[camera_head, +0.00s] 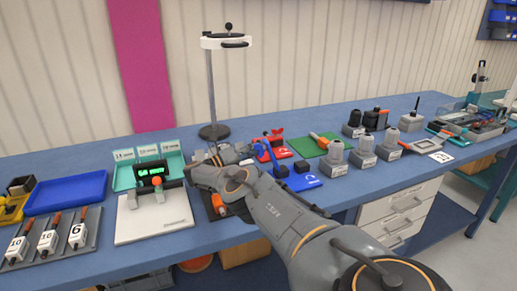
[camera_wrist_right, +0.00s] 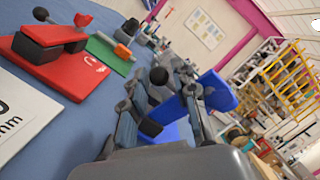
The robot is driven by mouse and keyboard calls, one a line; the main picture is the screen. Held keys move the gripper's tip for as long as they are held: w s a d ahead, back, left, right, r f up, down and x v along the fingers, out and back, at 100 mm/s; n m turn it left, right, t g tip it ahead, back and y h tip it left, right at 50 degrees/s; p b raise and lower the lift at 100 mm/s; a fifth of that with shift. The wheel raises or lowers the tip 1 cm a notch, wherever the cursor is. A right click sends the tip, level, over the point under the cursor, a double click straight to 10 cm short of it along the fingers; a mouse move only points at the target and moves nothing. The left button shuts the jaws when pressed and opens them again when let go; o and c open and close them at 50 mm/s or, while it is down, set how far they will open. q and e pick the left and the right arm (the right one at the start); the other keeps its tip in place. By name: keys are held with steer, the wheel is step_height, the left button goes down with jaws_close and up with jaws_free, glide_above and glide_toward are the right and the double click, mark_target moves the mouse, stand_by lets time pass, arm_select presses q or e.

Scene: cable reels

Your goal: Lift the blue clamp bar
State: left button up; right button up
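The blue clamp bar (camera_wrist_right: 217,91) rises tilted at the right of the right wrist view, beyond my right gripper. A blue base (camera_wrist_right: 174,133) shows below it. Blue shows in the gap between the fingers. Whether the fingers touch the clamp is unclear. My left gripper is in neither view.
A red clamp (camera_wrist_right: 54,50) on its red plate stands close to the left of my right gripper. A green mat (camera_head: 309,145) and several grey holders (camera_head: 362,155) are further right. A ring stand (camera_head: 214,131) is behind my arm. A white device (camera_head: 153,220) stands left.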

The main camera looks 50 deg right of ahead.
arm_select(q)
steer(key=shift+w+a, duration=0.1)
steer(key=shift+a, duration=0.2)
arm_select(e)
step_height(320, 180, up, 10)
stand_by(0.6)
arm_select(q)
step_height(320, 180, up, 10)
steer(key=p, duration=1)
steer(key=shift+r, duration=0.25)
arm_select(e)
step_height(320, 180, up, 10)
steer(key=shift+f, duration=0.1)
